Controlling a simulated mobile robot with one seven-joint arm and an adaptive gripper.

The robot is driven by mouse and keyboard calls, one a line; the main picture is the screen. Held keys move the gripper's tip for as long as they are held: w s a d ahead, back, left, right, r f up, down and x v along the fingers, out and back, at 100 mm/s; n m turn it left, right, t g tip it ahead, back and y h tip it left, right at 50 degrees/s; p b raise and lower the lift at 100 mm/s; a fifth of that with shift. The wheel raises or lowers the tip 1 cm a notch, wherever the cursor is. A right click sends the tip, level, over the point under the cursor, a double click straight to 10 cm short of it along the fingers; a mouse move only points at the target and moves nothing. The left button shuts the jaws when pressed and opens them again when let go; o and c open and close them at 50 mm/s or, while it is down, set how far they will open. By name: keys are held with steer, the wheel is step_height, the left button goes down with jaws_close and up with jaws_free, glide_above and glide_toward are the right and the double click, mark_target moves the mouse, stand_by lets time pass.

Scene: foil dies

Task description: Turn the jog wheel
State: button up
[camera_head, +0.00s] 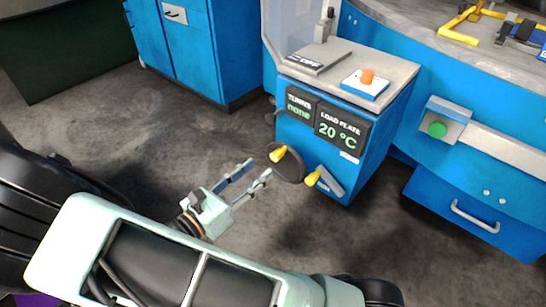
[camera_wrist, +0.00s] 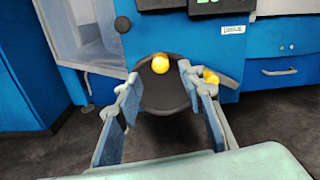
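The jog wheel (camera_head: 287,165) is a dark disc on the front of the blue machine, with a yellow knob (camera_head: 278,153) near its rim. In the wrist view the wheel (camera_wrist: 165,92) is ahead, between my fingers in the picture, with its knob (camera_wrist: 160,63) near the top. My gripper (camera_head: 259,172) is open and empty, its two fingers pointing at the wheel from the left. I see no contact with the knob. A display (camera_head: 298,107) above the wheel reads "TURNS none".
A lever with a yellow end (camera_head: 313,178) sits right of the wheel, close to my right finger in the wrist view. A "20 °C" display (camera_head: 340,132) and an orange button (camera_head: 367,76) are above. A green button (camera_head: 437,129) is farther right. Floor on the left is clear.

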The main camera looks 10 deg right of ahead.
mark_target(273, 158)
steer(key=b+x, duration=0.1)
steer(key=x, duration=0.6)
steer(key=shift+w+d, duration=0.2)
steer(key=shift+d, duration=0.05)
steer(key=shift+c, duration=0.4)
jaws_close()
